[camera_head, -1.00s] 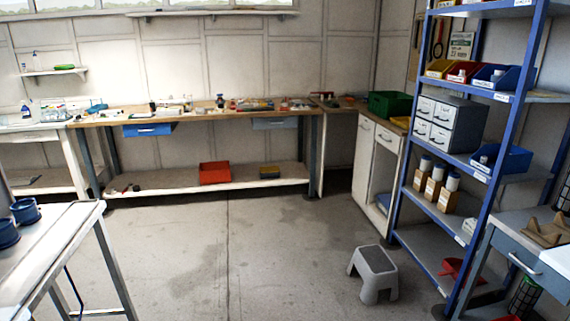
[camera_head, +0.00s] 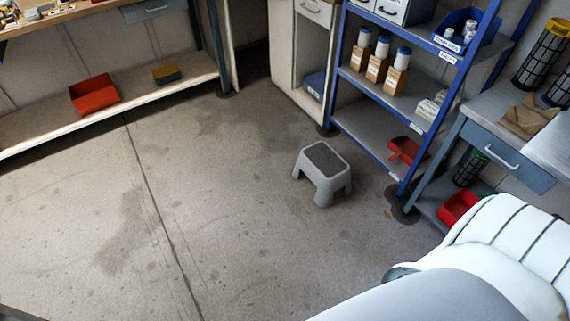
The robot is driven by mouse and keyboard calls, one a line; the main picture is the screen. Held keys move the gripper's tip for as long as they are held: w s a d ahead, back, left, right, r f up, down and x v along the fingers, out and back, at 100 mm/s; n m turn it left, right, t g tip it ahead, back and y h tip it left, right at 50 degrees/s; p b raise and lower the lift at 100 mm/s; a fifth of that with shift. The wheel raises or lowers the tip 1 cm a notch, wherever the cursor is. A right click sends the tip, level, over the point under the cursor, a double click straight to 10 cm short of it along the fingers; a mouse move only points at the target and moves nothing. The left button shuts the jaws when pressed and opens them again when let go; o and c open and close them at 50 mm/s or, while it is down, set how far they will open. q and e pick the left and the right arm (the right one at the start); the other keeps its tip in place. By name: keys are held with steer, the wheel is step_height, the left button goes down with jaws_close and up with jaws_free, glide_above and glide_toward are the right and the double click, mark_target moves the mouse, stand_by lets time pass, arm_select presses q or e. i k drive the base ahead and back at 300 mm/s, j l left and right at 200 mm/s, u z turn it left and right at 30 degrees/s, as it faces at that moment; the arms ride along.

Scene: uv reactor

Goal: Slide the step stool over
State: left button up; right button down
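The step stool (camera_head: 323,172) is light grey with a dark top pad. It stands upright on the concrete floor, right of the picture's middle, in front of the blue shelf rack and apart from it. A white and grey part of my own body fills the lower right corner. Neither of my grippers shows in the head view, and nothing is touching the stool.
The blue shelf rack (camera_head: 371,149) stands behind and right of the stool. A blue-grey workbench (camera_head: 505,150) with a drawer is at the right, with a red bin (camera_head: 459,207) low beneath it. The floor (camera_head: 150,210) left of the stool is clear.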

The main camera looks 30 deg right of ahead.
mark_target(329, 172)
steer(key=i+j+z, duration=0.1)
steer(key=i+z, duration=0.2)
steer(key=i, duration=0.25)
steer(key=i+j+z, duration=0.3)
steer(key=i, duration=0.2)
steer(key=i+j+z, duration=0.3)
steer(key=i, duration=0.25)
steer(key=l, duration=0.1)
